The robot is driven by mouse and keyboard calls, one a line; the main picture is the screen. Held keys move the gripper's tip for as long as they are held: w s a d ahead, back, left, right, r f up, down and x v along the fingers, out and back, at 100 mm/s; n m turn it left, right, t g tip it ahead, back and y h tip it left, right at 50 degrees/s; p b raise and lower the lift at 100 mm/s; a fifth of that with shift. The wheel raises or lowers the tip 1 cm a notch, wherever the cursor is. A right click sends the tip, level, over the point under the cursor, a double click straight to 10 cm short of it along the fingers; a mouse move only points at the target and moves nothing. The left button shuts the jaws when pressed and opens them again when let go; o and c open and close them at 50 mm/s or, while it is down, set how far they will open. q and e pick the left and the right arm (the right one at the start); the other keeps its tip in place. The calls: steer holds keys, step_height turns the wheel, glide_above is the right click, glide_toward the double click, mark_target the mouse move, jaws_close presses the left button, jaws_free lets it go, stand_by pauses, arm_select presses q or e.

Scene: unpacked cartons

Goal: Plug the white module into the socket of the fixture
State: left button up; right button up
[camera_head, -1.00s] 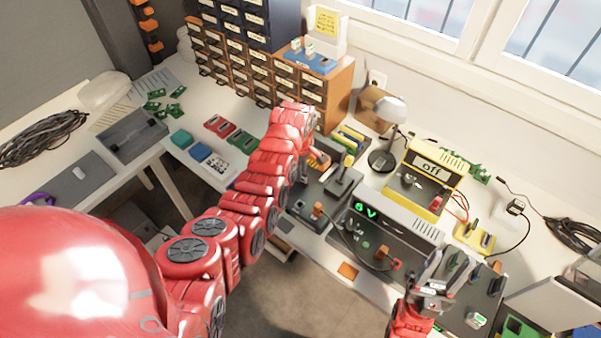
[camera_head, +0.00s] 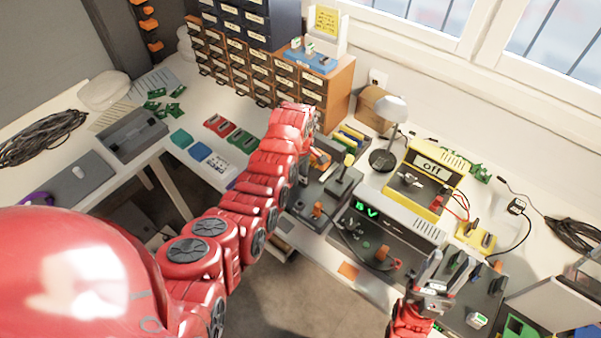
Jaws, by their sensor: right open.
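A small white module (camera_head: 477,320) with green on it lies on the dark plate (camera_head: 470,300) at the lower right, just right of my right gripper. My right gripper (camera_head: 441,272) is open above the left part of that plate, with several dark upright parts close to it. My left arm reaches across the middle to a dark fixture (camera_head: 345,193) with an upright lever. My left gripper's fingers are hidden behind its own arm, near an orange part (camera_head: 320,157). I cannot make out the socket clearly.
A lamp (camera_head: 384,158) and drawer cabinet (camera_head: 330,85) stand behind. A blue stand (camera_head: 312,62) holds small white-green pieces.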

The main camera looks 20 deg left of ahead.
mark_target(301, 172)
arm_select(q)
steer(key=shift+r, duration=0.1)
step_height(301, 172, up, 4)
steer(key=shift+w+r+b, duration=0.15)
steer(key=shift+r+b, duration=0.1)
steer(key=shift+b, duration=0.8)
step_height(301, 172, up, 13)
steer(key=p, duration=0.6)
steer(key=shift+f, duration=0.2)
